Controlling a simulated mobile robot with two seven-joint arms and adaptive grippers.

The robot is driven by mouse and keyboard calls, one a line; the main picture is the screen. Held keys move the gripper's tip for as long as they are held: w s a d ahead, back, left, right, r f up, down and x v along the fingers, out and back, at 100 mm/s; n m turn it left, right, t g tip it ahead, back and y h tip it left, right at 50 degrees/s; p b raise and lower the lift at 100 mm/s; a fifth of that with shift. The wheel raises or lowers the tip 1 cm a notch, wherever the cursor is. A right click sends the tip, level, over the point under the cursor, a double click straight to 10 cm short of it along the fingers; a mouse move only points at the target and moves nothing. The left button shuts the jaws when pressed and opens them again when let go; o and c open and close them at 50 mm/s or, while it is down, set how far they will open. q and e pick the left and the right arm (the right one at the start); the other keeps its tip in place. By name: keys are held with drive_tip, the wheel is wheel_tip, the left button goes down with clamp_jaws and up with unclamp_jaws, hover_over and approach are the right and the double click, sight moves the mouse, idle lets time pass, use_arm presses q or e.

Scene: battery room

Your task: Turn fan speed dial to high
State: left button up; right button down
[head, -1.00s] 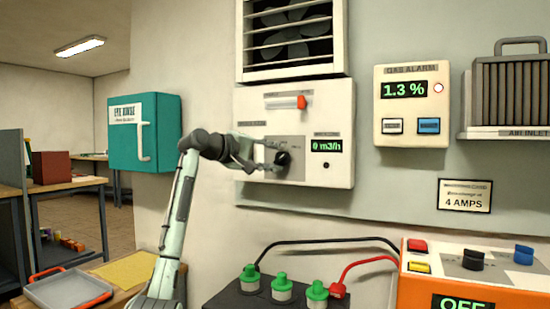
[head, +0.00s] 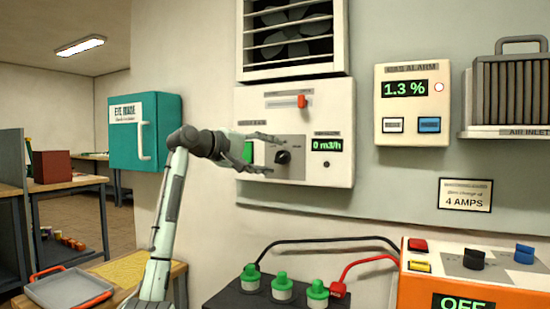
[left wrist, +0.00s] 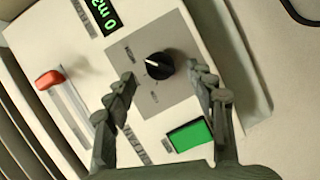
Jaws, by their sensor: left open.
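The black fan speed dial (head: 283,157) sits on a grey plate (head: 297,143) on the white fan control panel (head: 341,98). In the left wrist view the dial (left wrist: 159,65) shows a white pointer line; which setting it marks is too small to read. My left gripper (head: 272,154) is open in front of the panel, just left of the dial. In the left wrist view its fingers (left wrist: 163,87) are spread to either side of the dial, apart from it. The panel's display (head: 327,145) reads 0 m3/h. My right gripper is not in view.
A green button (left wrist: 190,134) and an orange slider handle (head: 301,102) are on the same panel. A louvred fan (head: 290,38) is above. The gas alarm (head: 411,105) is to the right. Battery terminals (head: 282,288) with cables stand below. A teal cabinet (head: 146,132) hangs left.

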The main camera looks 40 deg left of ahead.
use_arm(q)
drive_tip(key=s+r, duration=0.1)
drive_tip(key=s, duration=0.8)
drive_tip(key=shift+s+a+r, duration=0.15)
drive_tip(key=shift+a+r, duration=0.1)
drive_tip(key=shift+r, duration=0.05)
